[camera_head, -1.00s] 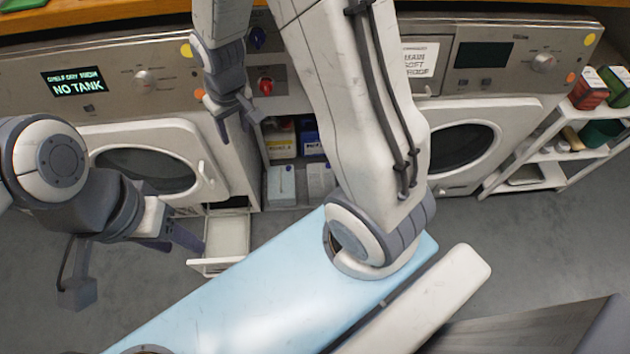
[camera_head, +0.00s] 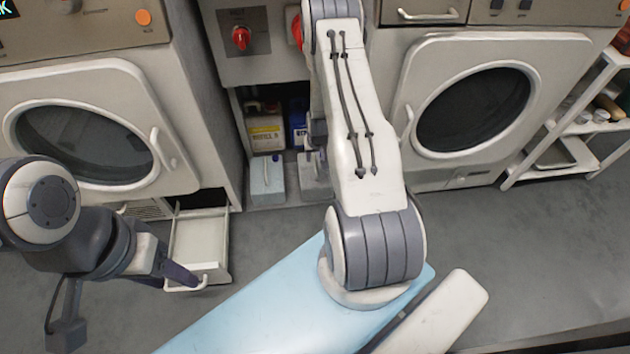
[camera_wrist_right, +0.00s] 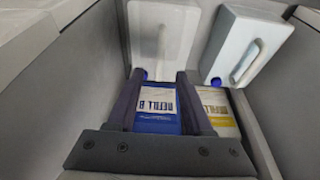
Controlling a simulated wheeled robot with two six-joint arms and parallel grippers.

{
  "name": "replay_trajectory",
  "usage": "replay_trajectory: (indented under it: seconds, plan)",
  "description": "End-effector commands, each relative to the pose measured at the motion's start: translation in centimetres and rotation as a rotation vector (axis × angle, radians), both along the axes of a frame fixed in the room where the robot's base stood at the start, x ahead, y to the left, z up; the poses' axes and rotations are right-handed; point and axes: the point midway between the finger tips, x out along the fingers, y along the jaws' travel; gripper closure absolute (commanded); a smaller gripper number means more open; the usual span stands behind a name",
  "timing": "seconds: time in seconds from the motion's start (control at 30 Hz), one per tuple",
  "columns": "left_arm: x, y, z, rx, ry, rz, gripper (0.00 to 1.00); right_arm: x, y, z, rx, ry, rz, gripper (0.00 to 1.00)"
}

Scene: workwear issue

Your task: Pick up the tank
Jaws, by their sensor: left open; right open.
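Two tank-like boxes with handles stand low in the recess between the machines. One is a pale blue tank (camera_head: 267,182); the other is a whitish-grey tank (camera_head: 313,188), partly hidden by my right arm. In the right wrist view, the whitish tank (camera_wrist_right: 163,38) lies just beyond my right gripper's fingertips (camera_wrist_right: 160,75), and the pale blue tank (camera_wrist_right: 247,47) is to its right. My right gripper is open, with nothing held; contact cannot be told. In the head view it is mostly hidden behind its arm. My left gripper (camera_head: 182,274) is open and empty near the open drawer.
A blue refill container (camera_wrist_right: 155,122) shows between my right fingers, with a yellow-labelled refill container (camera_wrist_right: 220,112) beside it. Grey walls close in the recess. An open, empty drawer (camera_head: 222,250) juts out at left. A white shelf rack (camera_head: 545,140) stands at right.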

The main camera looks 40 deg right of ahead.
Motion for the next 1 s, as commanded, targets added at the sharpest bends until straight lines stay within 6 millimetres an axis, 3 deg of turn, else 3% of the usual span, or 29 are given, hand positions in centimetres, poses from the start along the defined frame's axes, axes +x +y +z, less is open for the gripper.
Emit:
replay_trajectory:
  seconds: [0.03, 0.1, 0.33, 0.63, 1.0]
  plan:
    - [0.0, 0.0, -1.0, 0.000, 0.000, 0.000, 0.50, 0.2, -0.1, -1.3, 0.000, 0.000, 0.000, 0.49]
    - [0.0, 0.0, -1.5, 0.000, 0.000, 0.000, 0.50, 0.5, -0.3, -2.2, 0.000, 0.000, 0.000, 0.49]
    - [0.0, 0.0, -2.5, 0.000, 0.000, 0.000, 0.50, 1.1, -0.6, -3.5, 0.000, 0.001, 0.001, 0.49]
    - [0.0, 0.0, -5.9, 0.000, 0.000, 0.000, 0.50, 2.6, -1.5, -7.0, 0.001, 0.002, 0.001, 0.49]
    - [0.0, 0.0, -6.2, 0.000, 0.000, 0.000, 0.50, 2.9, -1.7, -7.5, 0.001, 0.002, 0.002, 0.49]
